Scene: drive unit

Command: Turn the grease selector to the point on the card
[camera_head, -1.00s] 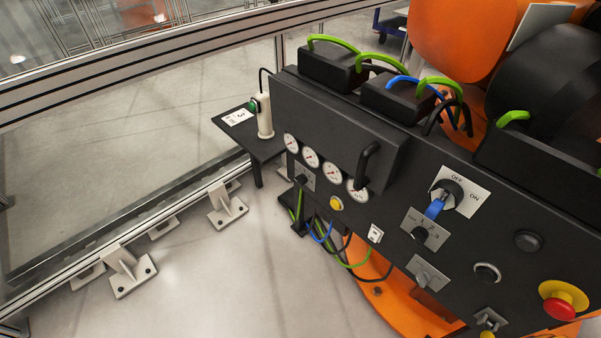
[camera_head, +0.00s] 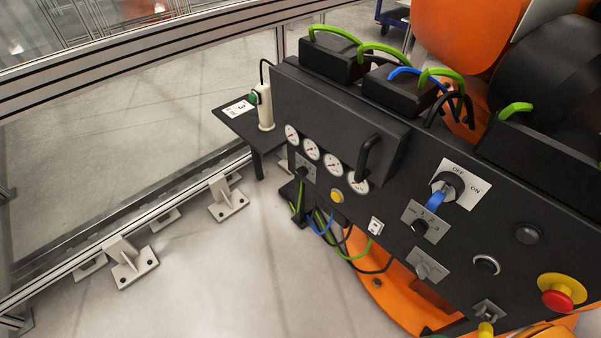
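A white card (camera_head: 238,108) with a dark figure that looks like a 3 lies on the small black shelf (camera_head: 236,125) left of the panel. On the black panel, a selector with a black knob (camera_head: 419,227) sits on a grey plate (camera_head: 412,211) marked with numbers, 2 and 3 being readable. The knob's pointer direction is too small to tell. A second small black knob (camera_head: 303,171) sits on a grey plate under the gauges; its marks are unreadable. No label naming the grease selector is readable. Neither gripper is in view.
A black handle (camera_head: 367,158) sticks out from the panel. A red emergency stop (camera_head: 558,299) is at lower right. Cables hang below. Bare floor (camera_head: 210,270) lies in front, with fence posts at left.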

